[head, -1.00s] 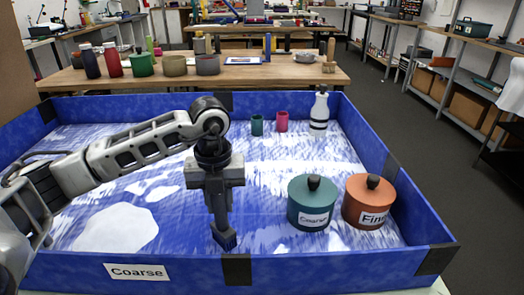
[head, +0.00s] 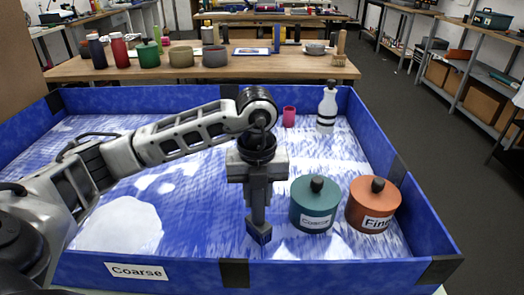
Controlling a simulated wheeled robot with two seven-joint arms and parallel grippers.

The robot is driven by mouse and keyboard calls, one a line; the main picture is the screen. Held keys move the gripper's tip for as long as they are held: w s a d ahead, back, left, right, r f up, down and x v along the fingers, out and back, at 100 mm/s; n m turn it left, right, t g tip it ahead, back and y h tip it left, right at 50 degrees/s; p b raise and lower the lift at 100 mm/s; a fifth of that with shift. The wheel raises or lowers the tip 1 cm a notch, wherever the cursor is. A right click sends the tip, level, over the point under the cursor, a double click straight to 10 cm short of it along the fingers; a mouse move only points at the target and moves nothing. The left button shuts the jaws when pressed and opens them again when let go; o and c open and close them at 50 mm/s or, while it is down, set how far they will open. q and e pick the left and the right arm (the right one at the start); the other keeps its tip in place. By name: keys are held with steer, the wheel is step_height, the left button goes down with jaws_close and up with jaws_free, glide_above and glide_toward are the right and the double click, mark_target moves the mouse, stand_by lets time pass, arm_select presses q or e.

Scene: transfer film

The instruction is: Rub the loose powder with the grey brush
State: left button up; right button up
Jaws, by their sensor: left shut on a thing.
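My left gripper (head: 257,182) points down over the blue-walled tray (head: 325,270), right of its middle. It is shut on the grey brush (head: 258,215), whose dark block-shaped head hangs down close to the tray floor. I cannot tell whether the head touches the floor. White loose powder (head: 190,215) lies in streaks and patches over the blue floor, with a thick white patch (head: 118,222) at the front left. The brush is just left of the teal lidded pot labelled Coarse (head: 313,208). My right gripper is not in view.
An orange lidded pot labelled Fine (head: 373,208) stands right of the teal pot. A pink cup (head: 289,116) and a white bottle (head: 327,108) stand at the tray's back. A Coarse label (head: 136,271) is on the front wall. A wooden table (head: 220,78) stands behind.

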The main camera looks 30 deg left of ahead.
arm_select(q)
steer(key=shift+s+r+p, duration=0.15)
steer(key=shift+r+p, duration=0.15)
steer(key=shift+r, duration=0.35)
steer(key=shift+r+p, duration=1.75)
steer(key=shift+r, duration=0.65)
